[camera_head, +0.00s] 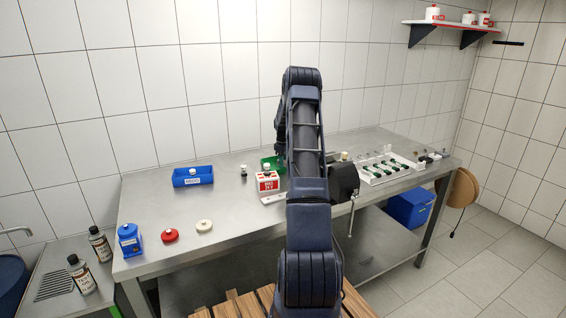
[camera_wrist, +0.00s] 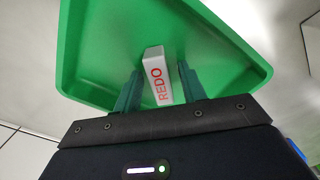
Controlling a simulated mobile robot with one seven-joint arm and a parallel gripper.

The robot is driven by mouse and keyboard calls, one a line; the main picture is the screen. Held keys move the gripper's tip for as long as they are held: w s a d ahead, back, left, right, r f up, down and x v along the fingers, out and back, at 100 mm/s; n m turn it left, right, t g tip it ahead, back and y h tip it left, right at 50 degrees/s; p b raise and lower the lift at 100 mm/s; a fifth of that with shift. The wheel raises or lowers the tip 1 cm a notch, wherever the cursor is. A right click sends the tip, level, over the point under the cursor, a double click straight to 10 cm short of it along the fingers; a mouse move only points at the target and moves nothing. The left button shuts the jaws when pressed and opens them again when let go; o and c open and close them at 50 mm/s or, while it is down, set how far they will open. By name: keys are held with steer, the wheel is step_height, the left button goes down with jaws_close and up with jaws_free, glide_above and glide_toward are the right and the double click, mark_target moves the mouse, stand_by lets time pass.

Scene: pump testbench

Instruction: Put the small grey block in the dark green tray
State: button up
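The green tray (camera_head: 267,163) stands on the steel table, partly hidden behind my arm in the head view. In the wrist view the green tray (camera_wrist: 95,45) fills most of the picture beyond my gripper. My gripper (camera_wrist: 160,70) has its two fingers apart over the tray. A pale piece with red "REDO" lettering (camera_wrist: 154,62) shows between them, with a gap on its right side.
A white rack (camera_head: 372,180) is at right. The front middle table is clear.

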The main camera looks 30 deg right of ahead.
steer(key=shift+r, duration=0.1)
step_height(320, 180, up, 11)
steer(key=s+a+r+m+t, duration=0.2)
steer(key=s+a+r+m, duration=0.2)
steer(key=s+a+r, duration=1.75)
steer(key=s+a+r+m+t, duration=0.1)
steer(key=s+a, duration=0.2)
steer(key=s, duration=0.5)
steer(key=s+a+r+m, duration=0.1)
steer(key=s+a, duration=0.3)
steer(key=s, duration=0.4)
steer(key=s+a+f+m, duration=0.1)
steer(key=s+a+f, duration=0.1)
steer(key=s, duration=0.6)
steer(key=s+a+f+m+t, duration=0.1)
steer(key=s+f, duration=0.3)
steer(key=s, duration=0.4)
steer(key=shift+a+m+t, duration=0.3)
steer(key=shift+a+m, duration=0.05)
steer(key=shift+m, duration=0.15)
